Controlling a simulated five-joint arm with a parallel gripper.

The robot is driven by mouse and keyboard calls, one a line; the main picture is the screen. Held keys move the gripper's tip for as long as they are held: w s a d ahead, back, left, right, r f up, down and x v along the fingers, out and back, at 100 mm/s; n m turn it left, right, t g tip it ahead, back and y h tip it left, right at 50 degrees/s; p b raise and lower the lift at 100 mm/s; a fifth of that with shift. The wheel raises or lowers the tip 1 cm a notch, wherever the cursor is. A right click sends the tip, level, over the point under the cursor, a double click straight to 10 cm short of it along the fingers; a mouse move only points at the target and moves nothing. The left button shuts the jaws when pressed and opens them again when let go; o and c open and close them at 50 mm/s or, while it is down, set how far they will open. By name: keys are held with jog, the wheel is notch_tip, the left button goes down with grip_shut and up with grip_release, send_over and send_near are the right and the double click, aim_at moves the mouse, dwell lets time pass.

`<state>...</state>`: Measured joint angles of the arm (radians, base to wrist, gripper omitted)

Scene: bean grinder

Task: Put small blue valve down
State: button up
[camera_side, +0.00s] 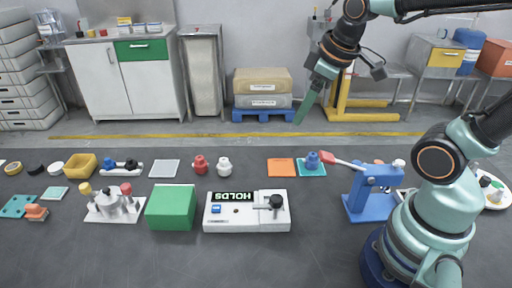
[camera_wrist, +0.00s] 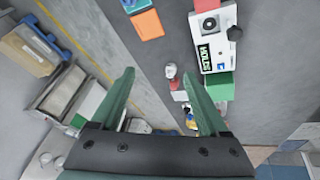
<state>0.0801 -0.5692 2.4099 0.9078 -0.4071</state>
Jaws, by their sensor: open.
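A small blue valve (camera_side: 312,160) sits on a teal square mat (camera_side: 318,171), right of an orange mat (camera_side: 281,168) in the side view. In the wrist view the teal mat (camera_wrist: 134,5) is cut off at the top edge and the valve is not visible. My gripper (camera_side: 301,118) is high above the table, behind and above the mats, fingers pointing down. In the wrist view my gripper (camera_wrist: 160,88) has its fingers wide apart with nothing between them. A red valve (camera_side: 200,165) and a white valve (camera_side: 224,167) stand farther left.
A white box labelled HOLDS (camera_side: 246,220) and a green block (camera_side: 172,207) stand at the front.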

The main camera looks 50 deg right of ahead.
jog(key=m, duration=0.1)
jog(key=s+a+m, duration=0.1)
jog(key=a+r+m+t, duration=0.1)
jog(key=shift+s+a+m, duration=0.2)
jog(key=shift+s+m, duration=0.05)
jog(key=shift+m, duration=0.15)
dwell(1.0)
